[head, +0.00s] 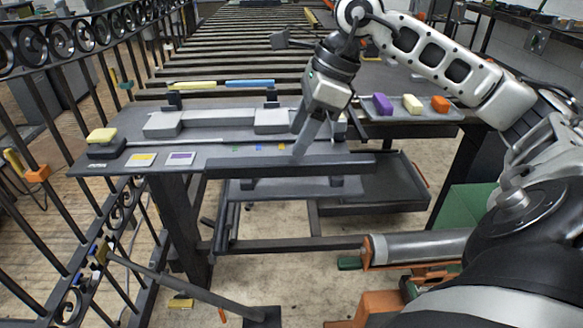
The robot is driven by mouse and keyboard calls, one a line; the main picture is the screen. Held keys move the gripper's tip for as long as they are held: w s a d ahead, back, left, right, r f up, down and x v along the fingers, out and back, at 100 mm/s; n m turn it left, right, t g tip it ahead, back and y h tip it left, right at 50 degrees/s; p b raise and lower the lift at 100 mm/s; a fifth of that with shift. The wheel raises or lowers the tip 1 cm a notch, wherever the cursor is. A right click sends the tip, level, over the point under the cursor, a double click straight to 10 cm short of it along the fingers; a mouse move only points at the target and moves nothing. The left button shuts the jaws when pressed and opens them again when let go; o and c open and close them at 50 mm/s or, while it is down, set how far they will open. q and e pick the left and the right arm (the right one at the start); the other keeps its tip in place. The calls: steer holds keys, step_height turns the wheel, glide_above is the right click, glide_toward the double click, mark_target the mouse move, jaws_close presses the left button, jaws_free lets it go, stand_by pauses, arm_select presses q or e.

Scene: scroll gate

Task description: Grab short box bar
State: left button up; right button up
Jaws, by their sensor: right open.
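A long dark grey box-section bar (235,168) lies along the front edge of the workbench (215,146). I take it for the short box bar, though I cannot be sure. My left gripper is out of view.
A yellow block (102,136) sits at the bench's left end. Purple (383,104), cream and orange blocks stand on a tray at the right. A black scroll gate (70,40) rises at the left. Below are a lower shelf (375,195) and open floor (290,285).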

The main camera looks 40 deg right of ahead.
mark_target(293, 159)
steer(key=x, duration=0.4)
steer(key=shift+s+d+f+b, duration=0.3)
steer(key=shift+f+b, duration=0.05)
steer(key=shift+b, duration=0.05)
steer(key=shift+w+a+f, duration=0.15)
steer(key=shift+f, duration=0.3)
jaws_close()
